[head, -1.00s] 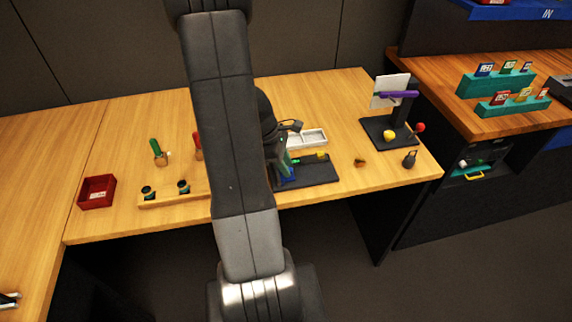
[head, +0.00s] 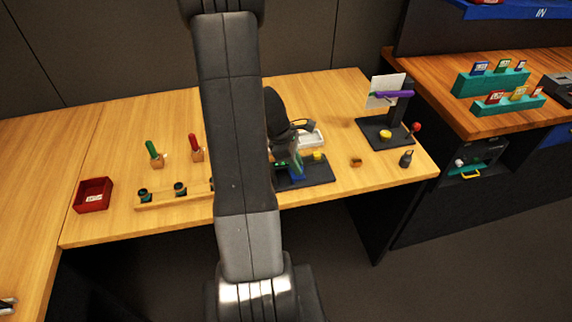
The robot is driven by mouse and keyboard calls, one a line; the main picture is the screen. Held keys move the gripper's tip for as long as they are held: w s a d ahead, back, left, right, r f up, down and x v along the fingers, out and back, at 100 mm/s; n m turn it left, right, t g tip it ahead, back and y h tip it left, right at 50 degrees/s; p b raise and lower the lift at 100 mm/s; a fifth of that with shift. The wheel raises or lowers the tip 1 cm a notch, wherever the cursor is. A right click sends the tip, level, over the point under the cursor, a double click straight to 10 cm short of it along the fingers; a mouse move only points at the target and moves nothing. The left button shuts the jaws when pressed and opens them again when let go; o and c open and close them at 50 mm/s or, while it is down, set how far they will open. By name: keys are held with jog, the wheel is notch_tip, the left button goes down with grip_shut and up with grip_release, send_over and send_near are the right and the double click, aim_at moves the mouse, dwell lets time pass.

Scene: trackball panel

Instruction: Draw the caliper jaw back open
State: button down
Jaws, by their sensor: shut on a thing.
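A dark flat base (head: 322,175) lies on the wooden table just right of my arm. On it stands a blue upright part (head: 297,172), which looks like the caliper's sliding jaw, with a yellow round piece (head: 318,156) to its right. My gripper (head: 294,163) is low over this base, shut on the blue part. The fingertips are small and partly covered, so the exact contact is hard to see. My arm hides the left end of the base.
A stand with a purple bar (head: 393,94) is at right. A small brown block (head: 356,162) and dark weight (head: 406,159) lie nearer. A red bin (head: 93,194) is at left.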

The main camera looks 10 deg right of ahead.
jog(key=shift+d, duration=0.35)
jog(key=c, duration=1.7)
grip_release()
jog(key=shift+o, duration=0.7)
jog(key=shift+d, duration=0.2)
jog(key=shift+a, duration=0.1)
jog(key=v, duration=1.3)
jog(key=shift+r, duration=0.4)
jog(key=shift+w+a, duration=0.1)
jog(key=shift+a, duration=0.05)
